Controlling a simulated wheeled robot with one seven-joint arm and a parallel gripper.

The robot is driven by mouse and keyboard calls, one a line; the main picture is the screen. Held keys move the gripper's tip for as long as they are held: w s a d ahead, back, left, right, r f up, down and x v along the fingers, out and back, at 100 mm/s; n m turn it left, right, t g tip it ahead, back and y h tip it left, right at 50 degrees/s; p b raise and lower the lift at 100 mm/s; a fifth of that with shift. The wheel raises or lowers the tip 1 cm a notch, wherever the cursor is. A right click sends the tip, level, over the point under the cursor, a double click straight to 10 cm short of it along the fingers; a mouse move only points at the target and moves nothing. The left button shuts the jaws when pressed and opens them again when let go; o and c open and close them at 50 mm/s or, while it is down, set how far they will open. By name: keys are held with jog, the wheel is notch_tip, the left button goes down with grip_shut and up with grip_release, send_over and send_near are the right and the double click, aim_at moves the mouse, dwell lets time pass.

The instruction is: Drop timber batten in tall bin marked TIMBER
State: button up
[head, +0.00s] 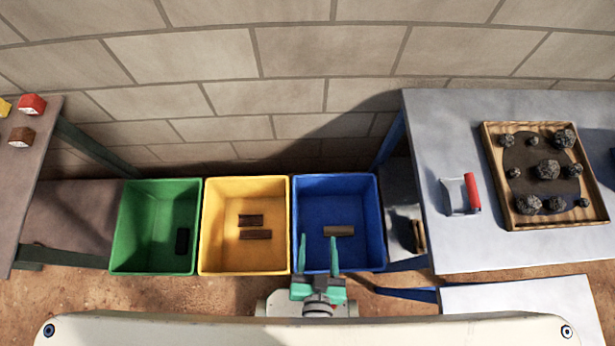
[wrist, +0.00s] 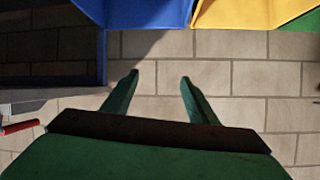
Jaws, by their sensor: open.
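My gripper (head: 319,246) is open at the front edge of the blue bin, its two green fingers apart and empty. It also shows in the wrist view (wrist: 159,76), with only wall seen between the fingers. A light brown, batten-like piece (head: 339,231) lies on the floor of the blue bin (head: 379,225), beyond my fingers. Two darker brown pieces (head: 255,235) lie in the yellow bin (head: 245,187). No bin marking is readable, so I cannot tell which bin is marked TIMBER.
A green bin (head: 150,220) with a dark block (head: 182,241) stands left of the yellow one. At right, a grey table (head: 450,120) bears a wooden tray of dark rocks (head: 500,190) and a red-handled tool (head: 472,192). A block wall (head: 290,50) stands behind.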

notch_tip(320, 180, up, 10)
jog(key=s+a+n+t, duration=0.1)
jog(key=a+n+t, duration=0.1)
jog(key=shift+s+a+r, duration=0.25)
jog(key=shift+s+a, duration=0.1)
jog(key=shift+s, duration=0.05)
